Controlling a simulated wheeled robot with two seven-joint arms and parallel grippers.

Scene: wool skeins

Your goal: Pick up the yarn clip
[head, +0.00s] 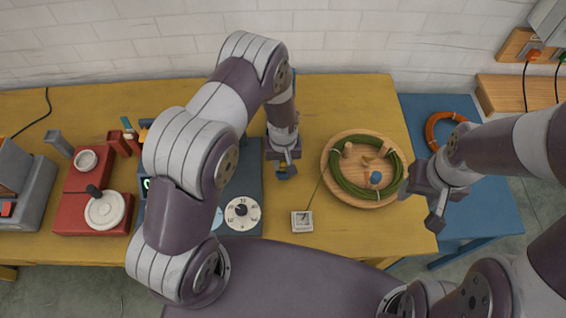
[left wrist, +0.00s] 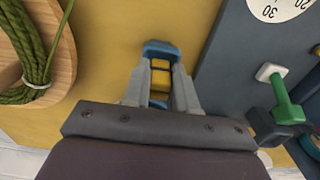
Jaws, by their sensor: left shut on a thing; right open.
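The yarn clip (left wrist: 160,65), a small blue and yellow piece, sits between the fingers of my left gripper (left wrist: 160,88) in the left wrist view. In the head view the clip (head: 287,174) shows just below my left gripper (head: 284,162), beside the right edge of the dark blue-grey board. The fingers are closed on it and hide part of it. I cannot tell whether the clip touches the table. My right gripper (head: 421,206) is open and empty at the table's right edge.
A round wooden board (head: 362,198) with a green yarn coil (head: 341,181) lies right of the clip. A small square gauge (head: 302,221) and a white dial (head: 242,213) are nearer me. A red machine (head: 92,210) stands left. A blue table (head: 480,205) with an orange ring (head: 430,128) is right.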

